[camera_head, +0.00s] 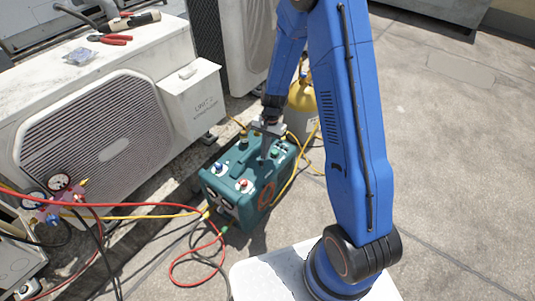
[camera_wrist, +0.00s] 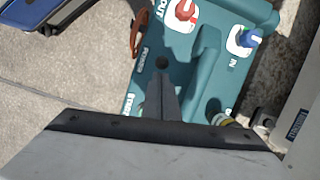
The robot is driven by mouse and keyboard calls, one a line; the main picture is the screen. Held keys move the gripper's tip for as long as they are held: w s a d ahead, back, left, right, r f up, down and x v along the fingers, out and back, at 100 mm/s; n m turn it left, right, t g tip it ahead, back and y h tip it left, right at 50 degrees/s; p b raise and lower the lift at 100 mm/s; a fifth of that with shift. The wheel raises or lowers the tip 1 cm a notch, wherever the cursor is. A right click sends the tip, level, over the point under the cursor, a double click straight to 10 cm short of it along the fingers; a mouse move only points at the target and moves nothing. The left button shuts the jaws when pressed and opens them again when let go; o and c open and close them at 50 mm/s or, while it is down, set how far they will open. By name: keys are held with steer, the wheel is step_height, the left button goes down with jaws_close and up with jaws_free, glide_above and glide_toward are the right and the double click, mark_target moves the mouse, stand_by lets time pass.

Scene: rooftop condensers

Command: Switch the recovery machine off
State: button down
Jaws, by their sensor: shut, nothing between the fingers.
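The recovery machine (camera_head: 232,190) is a teal box on the roof floor beside a white condenser. Its top also fills much of the wrist view (camera_wrist: 210,15), with a red knob (camera_wrist: 184,9) marked OUT and a blue knob (camera_wrist: 249,38) marked IN. A small dark round spot (camera_wrist: 162,63) lies near a small label; I cannot tell whether it is the switch. My gripper (camera_head: 264,157) is shut and empty, pointing down over the machine's top. In the wrist view its fingertips (camera_wrist: 161,78) are close to the dark spot; contact cannot be told.
A raised teal handle (camera_wrist: 207,60) stands right beside my fingers. Red, yellow and black hoses run left to a gauge manifold (camera_head: 57,200). A yellow cylinder (camera_head: 302,97) stands behind the machine. The condenser (camera_head: 100,130) borders the left. Open floor (camera_head: 450,150) lies right.

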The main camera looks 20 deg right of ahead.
steer(key=shift+s+a+r+t+h, duration=0.15)
steer(key=shift+s+a+t+h, duration=0.15)
steer(key=shift+a+h, duration=0.15)
steer(key=shift+d, duration=0.15)
steer(key=shift+r, duration=0.75)
steer(key=shift+w, duration=0.1)
steer(key=s+a+v, duration=0.1)
steer(key=v, duration=1)
steer(key=shift+a+r, duration=0.35)
steer(key=shift+a, duration=0.25)
steer(key=shift+w, duration=0.1)
